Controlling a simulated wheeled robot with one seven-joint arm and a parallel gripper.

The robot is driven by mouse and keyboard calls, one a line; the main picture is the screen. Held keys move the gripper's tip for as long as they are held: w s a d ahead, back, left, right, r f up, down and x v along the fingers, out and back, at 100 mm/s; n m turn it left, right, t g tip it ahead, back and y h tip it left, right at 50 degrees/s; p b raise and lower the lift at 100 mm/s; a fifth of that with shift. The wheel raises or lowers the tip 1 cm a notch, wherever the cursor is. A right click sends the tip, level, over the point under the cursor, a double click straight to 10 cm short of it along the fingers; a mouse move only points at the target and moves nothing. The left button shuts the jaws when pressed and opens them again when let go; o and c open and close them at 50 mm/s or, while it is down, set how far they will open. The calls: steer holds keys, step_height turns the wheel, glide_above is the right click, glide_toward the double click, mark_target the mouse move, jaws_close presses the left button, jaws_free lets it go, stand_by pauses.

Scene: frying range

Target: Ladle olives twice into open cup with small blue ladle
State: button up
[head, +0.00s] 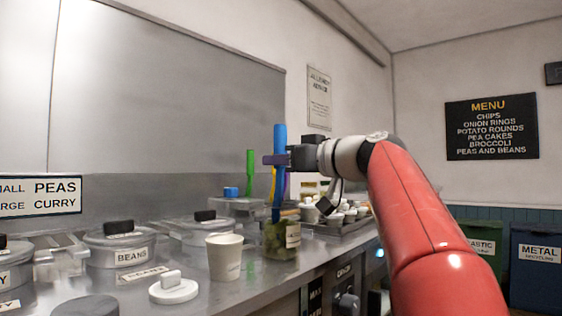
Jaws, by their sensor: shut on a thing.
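My gripper (286,159) is shut on the upright handle of the small blue ladle (279,140), above the olive jar (280,240). The handle runs down to the jar's mouth. The ladle's bowl is hidden, so I cannot tell how deep it sits. The jar is clear, with green contents and a pale label, and stands on the steel counter. The open cup (225,258) is white, upright and just left of the jar. Its inside is mostly out of sight.
A white lid with a knob (174,289) lies left of the cup. The beans pot (121,246) and other lidded containers line the counter (220,296). Green (250,170) and yellow handles stand behind the jar. A tray of small cups (345,224) is at right.

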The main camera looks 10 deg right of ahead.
mark_target(284, 126)
step_height(284, 126, up, 7)
steer(key=p, duration=0.6)
steer(key=shift+f, duration=0.1)
step_height(284, 126, up, 6)
steer(key=p, duration=0.5)
stand_by(0.3)
